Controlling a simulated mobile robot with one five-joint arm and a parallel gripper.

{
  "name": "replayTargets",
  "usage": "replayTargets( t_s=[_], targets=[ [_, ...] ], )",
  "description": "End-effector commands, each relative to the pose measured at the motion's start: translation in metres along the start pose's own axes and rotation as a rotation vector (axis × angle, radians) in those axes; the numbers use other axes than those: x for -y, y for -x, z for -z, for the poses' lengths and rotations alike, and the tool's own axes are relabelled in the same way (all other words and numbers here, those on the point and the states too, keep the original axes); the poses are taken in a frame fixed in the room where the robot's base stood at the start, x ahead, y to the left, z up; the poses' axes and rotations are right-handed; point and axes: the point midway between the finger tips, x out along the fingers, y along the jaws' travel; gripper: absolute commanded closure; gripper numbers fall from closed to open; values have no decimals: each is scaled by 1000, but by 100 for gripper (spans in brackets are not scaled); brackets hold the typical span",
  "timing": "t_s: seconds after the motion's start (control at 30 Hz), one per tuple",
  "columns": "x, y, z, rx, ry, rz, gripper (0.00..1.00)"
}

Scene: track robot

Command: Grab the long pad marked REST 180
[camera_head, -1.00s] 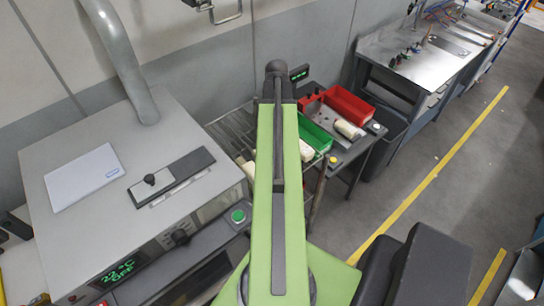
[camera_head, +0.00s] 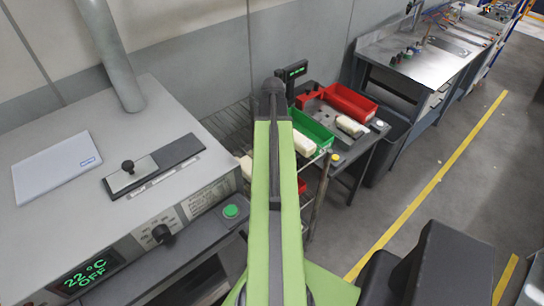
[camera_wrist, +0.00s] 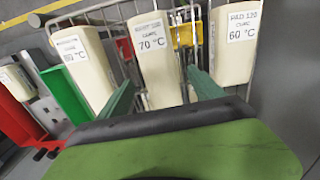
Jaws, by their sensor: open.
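Several long cream pads with white labels lie on a wire rack. In the wrist view, the left pad (camera_wrist: 88,75) has a small label ending in °C. The middle pad (camera_wrist: 155,75) reads 70 °C, its upper line unclear. The right pad (camera_wrist: 233,55) reads PAD 120 CURE 60 °C. I cannot read REST 180 on any label. My gripper (camera_wrist: 161,77) is open, its two green fingers either side of the middle pad's near end; I cannot tell whether they touch it. In the head view, my arm hides the gripper and part of the rack.
A green bin (camera_head: 316,133), a red bin (camera_head: 352,101) and another cream block (camera_head: 350,126) sit on a side table right of the rack (camera_head: 232,127). A grey oven (camera_head: 75,215) stands left, showing 22 °C OFF. Open floor lies right.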

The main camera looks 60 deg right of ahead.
Motion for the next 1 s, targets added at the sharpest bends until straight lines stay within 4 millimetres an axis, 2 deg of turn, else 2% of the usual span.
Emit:
replayTargets(
  t_s=[0.03, 0.2, 0.47, 0.9, 1.0],
  targets=[
    [1, -17, 1, 0, 0, 0, 24],
    [1, -42, 1, 0, -1, 0, 24],
    [1, -40, 1, 0, -1, 0, 24],
    [1, -40, 1, 0, -2, 0, 81],
    [1, -40, 1, 0, -2, 0, 91]
  ],
)
